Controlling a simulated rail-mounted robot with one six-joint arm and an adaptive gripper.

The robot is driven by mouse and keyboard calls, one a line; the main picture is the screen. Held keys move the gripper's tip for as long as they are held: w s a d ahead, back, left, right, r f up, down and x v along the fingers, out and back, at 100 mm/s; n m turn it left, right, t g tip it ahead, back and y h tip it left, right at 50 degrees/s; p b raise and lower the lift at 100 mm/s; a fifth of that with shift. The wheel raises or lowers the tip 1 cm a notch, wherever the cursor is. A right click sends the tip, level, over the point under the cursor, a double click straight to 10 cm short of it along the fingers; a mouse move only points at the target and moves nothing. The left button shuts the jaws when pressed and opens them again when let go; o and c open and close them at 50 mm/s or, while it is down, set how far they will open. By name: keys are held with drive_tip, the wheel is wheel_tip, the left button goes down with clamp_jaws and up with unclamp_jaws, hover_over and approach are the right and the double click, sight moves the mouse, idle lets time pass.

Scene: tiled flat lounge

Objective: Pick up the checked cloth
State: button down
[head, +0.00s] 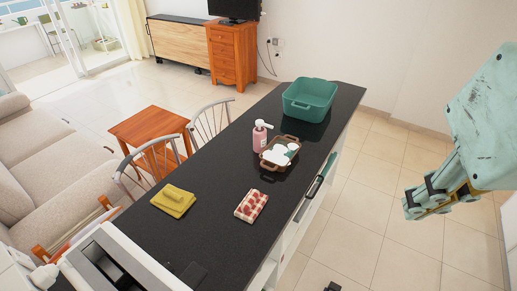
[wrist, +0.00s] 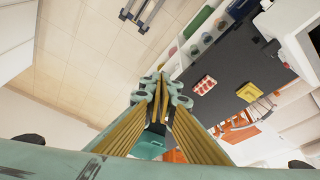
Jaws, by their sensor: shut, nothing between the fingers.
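A folded red-and-white cloth (head: 251,206), the checked cloth as far as I can tell, lies flat on the black counter (head: 215,245) near its right edge. It also shows in the wrist view (wrist: 204,85), right of the fingers. My gripper (head: 410,205) hangs at the far right of the head view, above the tiled floor and apart from the counter. In the wrist view my gripper (wrist: 161,76) is shut and empty.
A yellow folded cloth (head: 173,200) lies left of the red-and-white one. Farther back are a pink pump bottle (head: 260,138), a brown basket (head: 268,162) with white items, and a green tub (head: 309,94). Tiled floor is free right of the counter.

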drive_tip(key=c, duration=3.3)
unclamp_jaws()
drive_tip(key=shift+c, duration=0.2)
drive_tip(key=o, duration=2.8)
drive_tip(key=shift+w, duration=0.15)
drive_tip(key=w+a+f+n+g, duration=0.1)
drive_tip(key=w+a+f+n, duration=0.1)
drive_tip(key=w+a, duration=0.35)
drive_tip(key=w+a+f+n+p, duration=0.1)
drive_tip(key=w+a+f+n, duration=0.15)
drive_tip(key=w, duration=0.55)
drive_tip(key=w+a+f+n+g, duration=0.1)
drive_tip(key=w+a+f+n, duration=0.15)
drive_tip(key=w, duration=0.35)
drive_tip(key=w+a+f+n, duration=0.2)
drive_tip(key=w+a+f, duration=0.1)
drive_tip(key=a+f, duration=0.2)
drive_tip(key=w+a+f+n+g+p, duration=0.1)
drive_tip(key=w+a+f, duration=0.3)
drive_tip(key=f, duration=0.4)
drive_tip(key=w+a+f+n+g, duration=0.1)
drive_tip(key=w+a+f+n, duration=0.1)
drive_tip(key=a+f, duration=0.4)
drive_tip(key=shift+w+a+f+n, duration=0.25)
drive_tip(key=shift+w+a+n, duration=0.15)
drive_tip(key=shift+w+a, duration=0.3)
